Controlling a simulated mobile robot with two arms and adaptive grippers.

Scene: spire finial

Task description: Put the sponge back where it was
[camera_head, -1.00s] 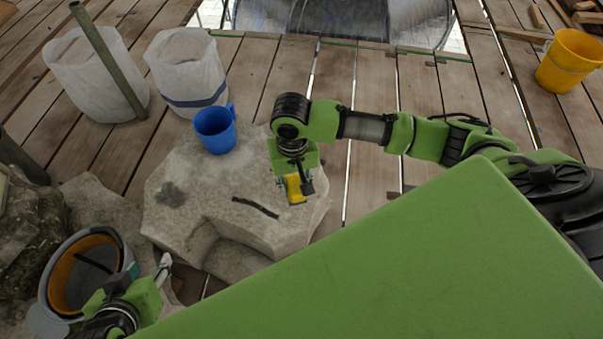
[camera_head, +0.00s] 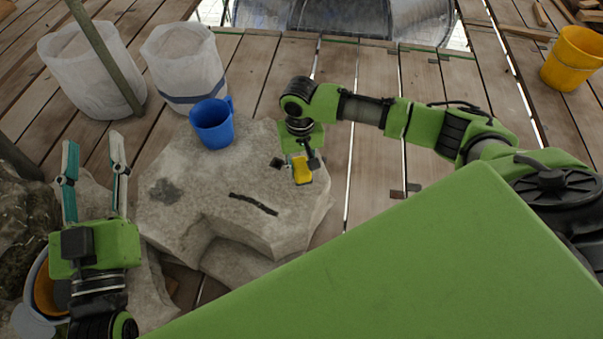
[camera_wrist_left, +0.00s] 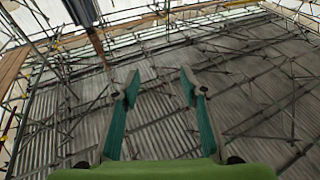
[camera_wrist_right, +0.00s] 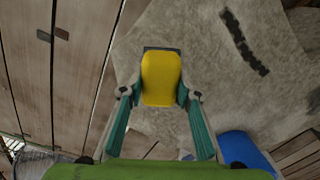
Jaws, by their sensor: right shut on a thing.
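A yellow sponge (camera_head: 301,169) is between the fingers of my right gripper (camera_head: 300,166), over the right part of the pale stone block. In the right wrist view the sponge (camera_wrist_right: 161,78) sits between both fingertips of the right gripper (camera_wrist_right: 160,97), with a dark edge behind its far end. The right gripper is shut on it. I cannot tell whether the sponge touches the stone. My left gripper (camera_head: 94,178) is open and empty, left of the stone. The left wrist view shows its spread fingers (camera_wrist_left: 160,88) with only scaffolding beyond.
The stone block (camera_head: 180,222) bears a blue mug (camera_head: 212,124), a dark strip (camera_head: 253,204) and a small dark patch near the right gripper. White sacks (camera_head: 185,65) and a pole (camera_head: 104,60) stand behind. A bucket (camera_head: 40,290) is below my left gripper. A yellow bucket (camera_head: 571,60) stands far right.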

